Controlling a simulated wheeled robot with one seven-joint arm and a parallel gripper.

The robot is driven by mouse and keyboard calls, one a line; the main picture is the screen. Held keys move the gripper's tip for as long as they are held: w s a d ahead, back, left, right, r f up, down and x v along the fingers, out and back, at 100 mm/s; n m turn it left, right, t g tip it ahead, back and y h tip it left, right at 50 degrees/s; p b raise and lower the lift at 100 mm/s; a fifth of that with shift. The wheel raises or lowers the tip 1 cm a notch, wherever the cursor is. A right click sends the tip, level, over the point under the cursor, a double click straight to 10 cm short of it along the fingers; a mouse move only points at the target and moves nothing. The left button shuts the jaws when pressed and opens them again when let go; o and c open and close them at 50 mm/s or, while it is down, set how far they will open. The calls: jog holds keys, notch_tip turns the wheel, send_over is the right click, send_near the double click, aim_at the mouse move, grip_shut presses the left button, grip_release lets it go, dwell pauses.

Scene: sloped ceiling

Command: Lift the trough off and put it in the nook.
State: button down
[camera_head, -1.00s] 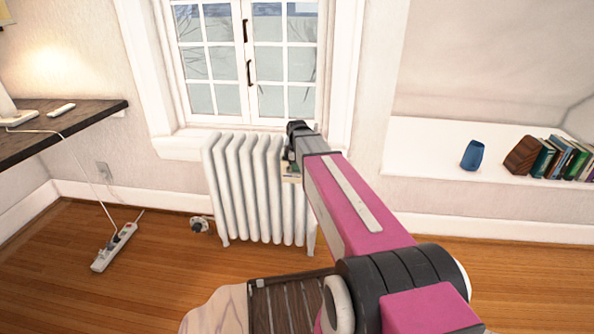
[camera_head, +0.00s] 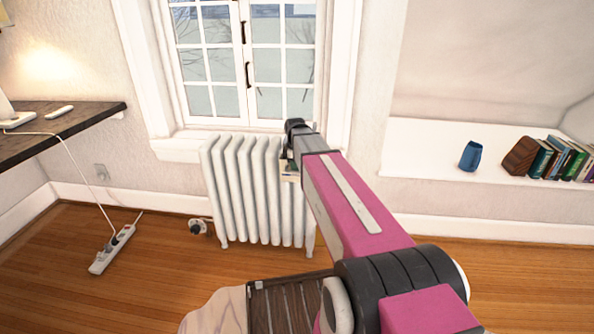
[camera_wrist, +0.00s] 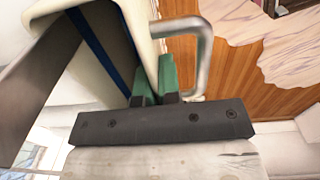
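The trough is a cream container with a dark blue stripe, large at the upper left of the wrist view (camera_wrist: 142,30). A bent metal hook (camera_wrist: 204,50) stands beside its wall. My gripper (camera_wrist: 158,80) has its green fingers on either side of the trough's wall, with little gap between them. In the head view a small cream part of the trough (camera_head: 290,176) shows below my gripper (camera_head: 289,160), at the right part of the white radiator (camera_head: 235,190); my arm hides the rest. The nook (camera_head: 430,150) is the white recess at the right.
In the nook stand a blue cup (camera_head: 471,156) and a row of books (camera_head: 560,160) with a brown bookend (camera_head: 525,156); its left part is clear. A window (camera_head: 245,60) is behind the radiator. A slatted wooden piece (camera_head: 285,305) is low in front. A power strip (camera_head: 112,250) lies on the floor.

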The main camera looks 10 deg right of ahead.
jog(key=s+a+r, duration=0.1)
jog(key=s+a, duration=0.3)
jog(key=s, duration=0.9)
jog(key=shift+s+a, duration=0.15)
dwell(1.0)
